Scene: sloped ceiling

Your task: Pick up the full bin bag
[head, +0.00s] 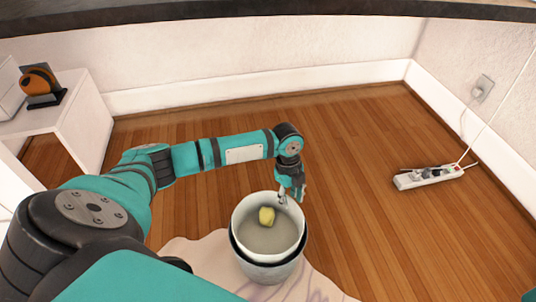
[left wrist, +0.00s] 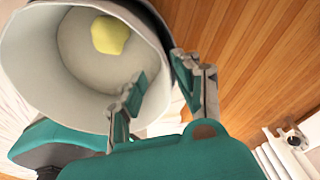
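A round bin (head: 268,270) stands on the floor at the lower middle of the head view, pale outside with a dark band below its rim. A white liner (head: 244,213), which looks like the bin bag, lines it, and a yellow lump (head: 266,216) lies inside. The liner (left wrist: 78,62) and the lump (left wrist: 110,35) also show in the left wrist view. My left gripper (head: 288,194) is at the bin's right rim, pointing down. In the left wrist view its fingers (left wrist: 160,78) are apart, one inside the rim and one outside. My right gripper is out of view.
A pale mat (head: 192,251) lies under the bin. A white power strip (head: 430,177) with plugs and a cord lies on the floor at right. A white shelf unit (head: 75,115) stands at left. The wooden floor between is clear.

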